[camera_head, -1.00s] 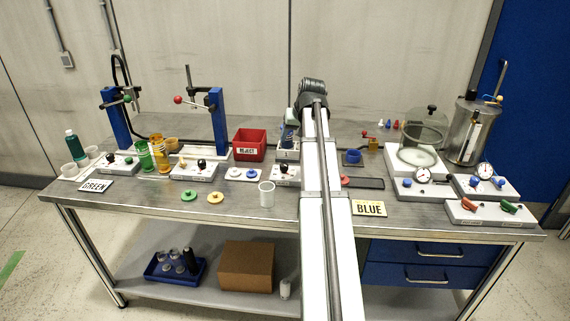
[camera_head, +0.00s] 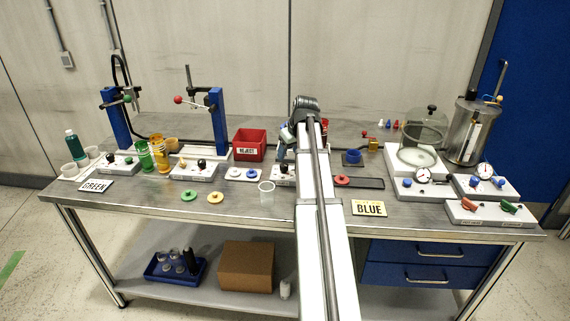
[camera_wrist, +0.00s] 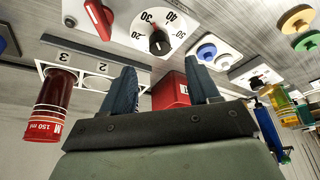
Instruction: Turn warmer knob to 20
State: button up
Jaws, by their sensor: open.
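The warmer knob (camera_wrist: 159,42) is black and sits on a white panel with a dial marked 20, 30, 40 and 50 in the wrist view. In the picture the fingertips lie just below the dial, apart from the knob. In the head view my gripper (camera_head: 284,147) is behind the white warmer box (camera_head: 284,181), close above it and partly hidden by my arm.
A red switch (camera_wrist: 98,18) sits beside the dial. A numbered rack (camera_wrist: 100,82) holds a red-filled 150 ml bottle (camera_wrist: 54,103). The red reject bin (camera_head: 249,146) stands left of my gripper.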

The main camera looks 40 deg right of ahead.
aim_at(284, 164)
jog(key=x, duration=0.7)
jog(key=shift+f, duration=0.2)
jog(key=shift+c, duration=0.3)
jog(key=c, duration=1)
jog(key=shift+o, duration=0.2)
